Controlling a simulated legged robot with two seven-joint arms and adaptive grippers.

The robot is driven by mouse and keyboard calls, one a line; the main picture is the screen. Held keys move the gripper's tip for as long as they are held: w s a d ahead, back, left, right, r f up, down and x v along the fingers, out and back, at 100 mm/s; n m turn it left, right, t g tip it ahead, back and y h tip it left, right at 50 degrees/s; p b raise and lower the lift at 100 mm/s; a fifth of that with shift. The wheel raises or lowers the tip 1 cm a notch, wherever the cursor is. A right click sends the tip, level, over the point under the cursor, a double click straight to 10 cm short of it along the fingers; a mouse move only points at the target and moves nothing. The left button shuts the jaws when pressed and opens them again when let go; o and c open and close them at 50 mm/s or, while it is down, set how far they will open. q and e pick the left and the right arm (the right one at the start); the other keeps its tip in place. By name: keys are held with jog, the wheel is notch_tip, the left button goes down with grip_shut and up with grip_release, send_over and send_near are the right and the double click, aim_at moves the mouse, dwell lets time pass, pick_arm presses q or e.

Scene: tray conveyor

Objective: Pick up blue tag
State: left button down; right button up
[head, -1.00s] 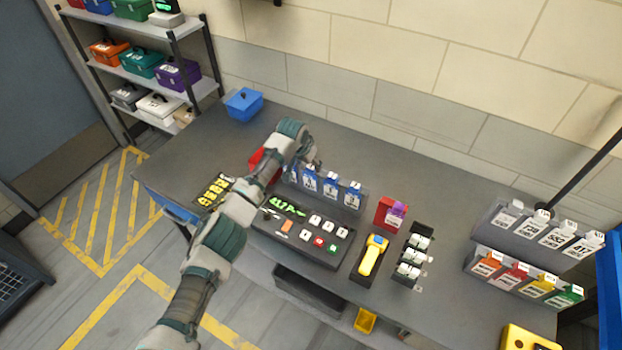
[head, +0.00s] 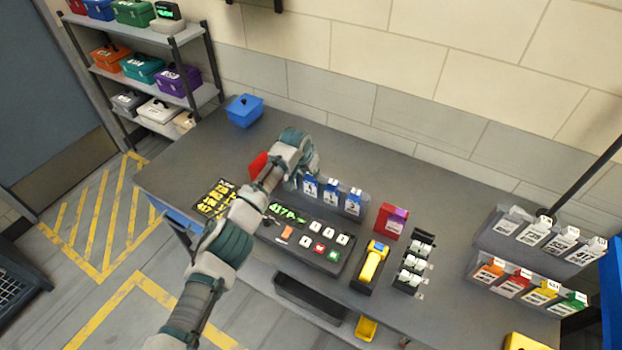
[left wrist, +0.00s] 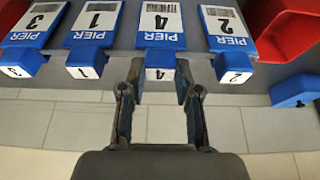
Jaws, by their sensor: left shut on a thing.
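Several blue tags marked PIER hang side by side in a rack. In the left wrist view they are numbered 3 (left wrist: 38,25), 1 (left wrist: 95,24), 4 (left wrist: 160,25) and 2 (left wrist: 228,25), upside down. My left gripper (left wrist: 160,80) is shut on the top block of blue tag 4, a finger on each side. The tag still sits in line with the others. In the head view three blue tags show, the rightmost being tag 3 (head: 353,202); my left wrist and forearm hide the left end of the rack. My right gripper is in neither view.
A red bin (left wrist: 290,42) stands beside tag 2. On the bench are a button panel (head: 305,240), a yellow scanner (head: 372,263), a red holder (head: 391,220) and a blue box (head: 244,110). Other tag racks stand at the right. The bench behind the blue tags is clear.

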pick_arm(q)
notch_tip(320, 180, up, 7)
jog(key=shift+s+a+r, duration=0.1)
jog(key=shift+s+a, duration=0.05)
jog(key=s+a, duration=0.7)
jog(key=s, duration=0.5)
jog(key=shift+s+b, duration=0.15)
jog(key=shift+b, duration=0.15)
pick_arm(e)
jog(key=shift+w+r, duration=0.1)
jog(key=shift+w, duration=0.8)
pick_arm(q)
notch_tip(320, 180, up, 6)
jog(key=p, duration=0.9)
jog(key=shift+r, duration=0.15)
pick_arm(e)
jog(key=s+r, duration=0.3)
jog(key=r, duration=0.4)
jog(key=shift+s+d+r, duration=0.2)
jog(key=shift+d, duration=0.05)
